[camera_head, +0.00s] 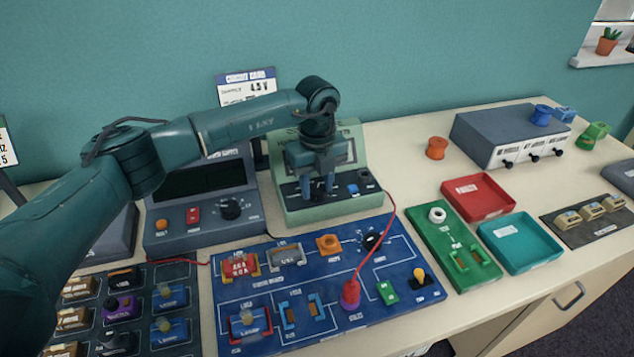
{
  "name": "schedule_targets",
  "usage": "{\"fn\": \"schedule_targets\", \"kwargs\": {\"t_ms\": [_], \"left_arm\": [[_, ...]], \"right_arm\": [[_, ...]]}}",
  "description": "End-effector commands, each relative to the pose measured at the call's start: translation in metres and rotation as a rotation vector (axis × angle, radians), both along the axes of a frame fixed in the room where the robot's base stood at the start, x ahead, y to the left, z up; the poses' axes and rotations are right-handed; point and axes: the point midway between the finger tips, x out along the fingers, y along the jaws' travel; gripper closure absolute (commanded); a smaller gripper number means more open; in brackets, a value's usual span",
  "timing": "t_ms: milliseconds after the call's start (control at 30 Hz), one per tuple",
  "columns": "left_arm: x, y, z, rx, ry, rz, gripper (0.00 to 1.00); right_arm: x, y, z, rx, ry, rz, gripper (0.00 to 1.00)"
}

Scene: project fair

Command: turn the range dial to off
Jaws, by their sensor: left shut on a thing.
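A pale green meter box (291,208) stands at the back middle, with a dark sloped front panel. My left gripper (318,190) reaches down from above onto this panel, fingers pointing down. It is shut on the range dial, which is mostly hidden by the fingers, so I cannot read its setting. The meter's display is partly hidden behind my gripper. A blue part and a dark socket sit on the panel right of the fingers. My right gripper is not in view.
A blue circuit board (335,262) lies in front, with a red lead running from a magenta plug (350,294) up toward the meter. A grey power supply (170,238) stands left. Red (478,197) and teal (521,243) trays and a green board (430,240) lie right.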

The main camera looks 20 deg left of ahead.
Motion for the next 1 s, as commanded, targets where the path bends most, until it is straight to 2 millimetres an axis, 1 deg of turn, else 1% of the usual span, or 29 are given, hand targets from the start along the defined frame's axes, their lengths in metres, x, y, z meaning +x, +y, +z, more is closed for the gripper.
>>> {"fn": "schedule_targets", "kwargs": {"t_ms": [167, 367, 800, 1000], "left_arm": [[0.0001, 0.0001, 0.0005, 0.000, 0.000, 0.020, 0.87], [0.0004, 0.0002, 0.0006, 0.000, 0.000, 0.107, 0.87], [0.0005, 0.0003, 0.0009, -0.001, -0.001, 0.431, 0.87], [0.0005, 0.0005, 0.0010, -0.001, -0.001, 0.543, 0.87]], "right_arm": [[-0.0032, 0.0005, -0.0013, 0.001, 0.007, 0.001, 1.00], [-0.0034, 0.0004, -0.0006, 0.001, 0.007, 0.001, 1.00], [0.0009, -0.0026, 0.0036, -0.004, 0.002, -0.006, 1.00], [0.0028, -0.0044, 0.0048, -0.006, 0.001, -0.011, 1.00]]}}
